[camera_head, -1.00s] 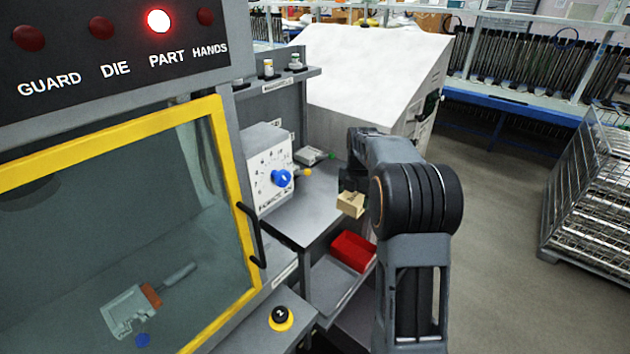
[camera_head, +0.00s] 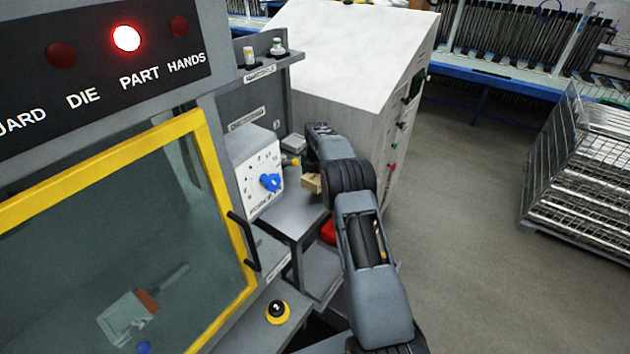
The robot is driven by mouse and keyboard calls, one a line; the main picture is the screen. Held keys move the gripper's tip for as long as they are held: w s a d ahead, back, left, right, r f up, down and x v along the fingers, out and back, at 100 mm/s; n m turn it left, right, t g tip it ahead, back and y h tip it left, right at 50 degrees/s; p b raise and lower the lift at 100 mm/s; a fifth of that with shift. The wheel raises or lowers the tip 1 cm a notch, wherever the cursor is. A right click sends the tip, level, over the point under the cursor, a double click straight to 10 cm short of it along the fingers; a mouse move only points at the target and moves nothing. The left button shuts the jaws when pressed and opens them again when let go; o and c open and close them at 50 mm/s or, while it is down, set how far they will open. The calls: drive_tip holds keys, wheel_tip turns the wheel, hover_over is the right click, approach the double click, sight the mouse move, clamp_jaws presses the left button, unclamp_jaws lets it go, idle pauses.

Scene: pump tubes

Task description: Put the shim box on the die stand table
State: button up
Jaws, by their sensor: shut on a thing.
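The shim box, a small tan box (camera_head: 312,184), is in my gripper (camera_head: 310,170), which is shut on it. My arm hides much of the gripper and part of the box. The box is over or close to the grey table (camera_head: 285,218) beside the press, right of the white dial box. I cannot tell whether it touches the table top. I take this grey table for the die stand table; its label is too small to read surely.
The white dial box (camera_head: 257,172) with a blue knob stands on the table. A yellow-tipped tool (camera_head: 290,161) lies behind. A red bin (camera_head: 328,232) sits lower, partly behind my arm. A large white-topped cabinet (camera_head: 345,50) stands behind; a wire cage (camera_head: 585,180) stands right.

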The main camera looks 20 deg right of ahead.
drive_tip(key=shift+w+f, duration=0.5)
drive_tip(key=shift+f, duration=0.35)
drive_tip(key=shift+f+p, duration=0.45)
drive_tip(key=shift+f, duration=0.8)
drive_tip(key=shift+f, duration=0.1)
drive_tip(key=shift+f, duration=0.15)
drive_tip(key=o, duration=1.1)
